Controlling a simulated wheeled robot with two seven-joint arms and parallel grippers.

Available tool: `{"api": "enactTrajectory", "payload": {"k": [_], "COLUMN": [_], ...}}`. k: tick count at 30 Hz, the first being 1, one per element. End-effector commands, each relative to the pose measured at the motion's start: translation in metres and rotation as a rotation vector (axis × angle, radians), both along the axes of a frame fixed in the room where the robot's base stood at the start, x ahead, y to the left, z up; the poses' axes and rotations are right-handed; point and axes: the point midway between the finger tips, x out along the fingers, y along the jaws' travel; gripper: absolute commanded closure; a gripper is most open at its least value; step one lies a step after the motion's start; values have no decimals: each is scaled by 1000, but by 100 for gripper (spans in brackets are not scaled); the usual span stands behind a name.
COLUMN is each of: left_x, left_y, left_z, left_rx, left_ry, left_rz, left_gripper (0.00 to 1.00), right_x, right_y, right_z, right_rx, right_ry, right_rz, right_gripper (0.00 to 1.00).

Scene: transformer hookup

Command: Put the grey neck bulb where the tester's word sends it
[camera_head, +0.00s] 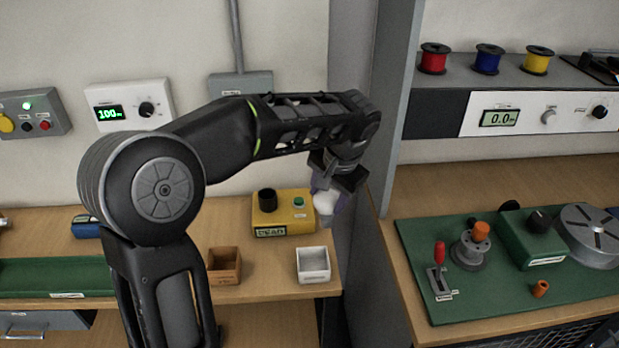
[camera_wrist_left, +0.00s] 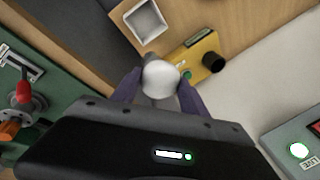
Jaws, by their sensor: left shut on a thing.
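My left gripper (camera_head: 328,190) is shut on a bulb (camera_head: 326,203) with a white globe and a greyish lower part. It holds the bulb in the air beside the right end of the yellow tester (camera_head: 270,221). The tester shows the word DEAD on its front label and has a black socket and a green button on top. In the left wrist view, the bulb (camera_wrist_left: 160,76) sits between the two purple fingers; its neck is mostly hidden. A white open box (camera_head: 313,278) and a brown open box (camera_head: 223,278) stand in front of the tester. My right gripper is out of view.
A grey upright panel (camera_head: 397,100) divides the left bench from the right one. The right bench carries a green mat (camera_head: 440,311) with several fixtures. A green tray (camera_head: 55,277) lies at left. A wall dial panel (camera_head: 130,103) reads 100.

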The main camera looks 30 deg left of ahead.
Motion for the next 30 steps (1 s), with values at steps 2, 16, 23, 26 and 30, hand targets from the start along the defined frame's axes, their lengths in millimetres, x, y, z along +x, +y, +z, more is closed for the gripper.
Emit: {"api": "enactTrajectory", "payload": {"k": [2, 16, 23, 26, 30], "left_x": [3, 6, 6, 6, 6], "left_y": [-18, -96, -96, -96, -96], "left_z": [-34, -157, -156, -155, -149], "left_rx": [1, 13, 12, 12, 12], "left_ry": [7, -11, -12, -12, -12], "left_rz": [21, 176, 180, 180, 179], "left_gripper": [90, 90, 90, 90, 90], "right_x": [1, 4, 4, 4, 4], "right_y": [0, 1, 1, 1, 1], "right_z": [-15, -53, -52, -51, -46], "right_rx": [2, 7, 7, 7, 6], "right_ry": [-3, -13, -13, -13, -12], "right_rz": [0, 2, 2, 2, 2], "right_gripper": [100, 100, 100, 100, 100]}}
